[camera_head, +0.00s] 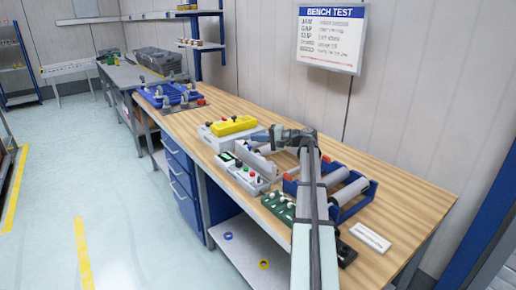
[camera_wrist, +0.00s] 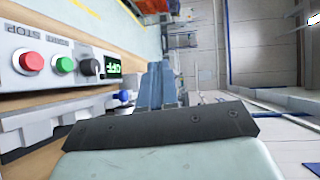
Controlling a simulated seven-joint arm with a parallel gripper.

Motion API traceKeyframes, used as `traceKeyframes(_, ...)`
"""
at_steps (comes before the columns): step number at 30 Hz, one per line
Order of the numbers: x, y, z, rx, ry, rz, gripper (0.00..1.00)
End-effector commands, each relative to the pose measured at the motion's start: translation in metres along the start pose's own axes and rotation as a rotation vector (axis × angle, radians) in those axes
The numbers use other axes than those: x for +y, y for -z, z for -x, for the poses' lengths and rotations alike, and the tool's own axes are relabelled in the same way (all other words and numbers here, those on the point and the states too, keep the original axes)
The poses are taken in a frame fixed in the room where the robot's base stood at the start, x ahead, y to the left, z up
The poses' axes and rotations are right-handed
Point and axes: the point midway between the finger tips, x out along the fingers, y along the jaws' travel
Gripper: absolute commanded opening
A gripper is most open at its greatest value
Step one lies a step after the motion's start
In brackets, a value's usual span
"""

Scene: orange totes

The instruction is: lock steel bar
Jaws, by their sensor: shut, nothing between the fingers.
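Grey steel-looking bars (camera_head: 349,191) lie in a blue rack (camera_head: 352,209) on the bench, to the right of my arm. A light grey fixture (camera_head: 256,161) stands left of the rack, beside a control box (camera_head: 247,178) with buttons. My gripper (camera_head: 264,138) is shut and empty, above the bench near the fixture and the yellow-topped unit. The arm partly covers the rack. In the wrist view, the control box (camera_wrist: 35,82) shows a red STOP button, a green button, a black knob and a lit green display. I cannot tell whether a bar is in the fixture.
A yellow-topped unit (camera_head: 233,125) is just left of my gripper. A green board (camera_head: 278,205) and a white label plate (camera_head: 370,237) lie near the bench's front and right. A blue tray (camera_head: 170,95) sits farther back. Bare wood (camera_head: 415,192) is free at the right.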

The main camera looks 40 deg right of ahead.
Motion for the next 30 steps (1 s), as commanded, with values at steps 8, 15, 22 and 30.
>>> traceKeyframes(8,0.047,0.034,0.079,0.108,-0.057,-0.026,0.00)
traceKeyframes(15,0.064,0.043,0.106,0.142,-0.078,-0.036,0.00)
traceKeyframes(22,0.065,0.044,0.108,0.145,-0.080,-0.037,0.00)
traceKeyframes(30,0.065,0.044,0.104,0.144,-0.079,-0.037,0.00)
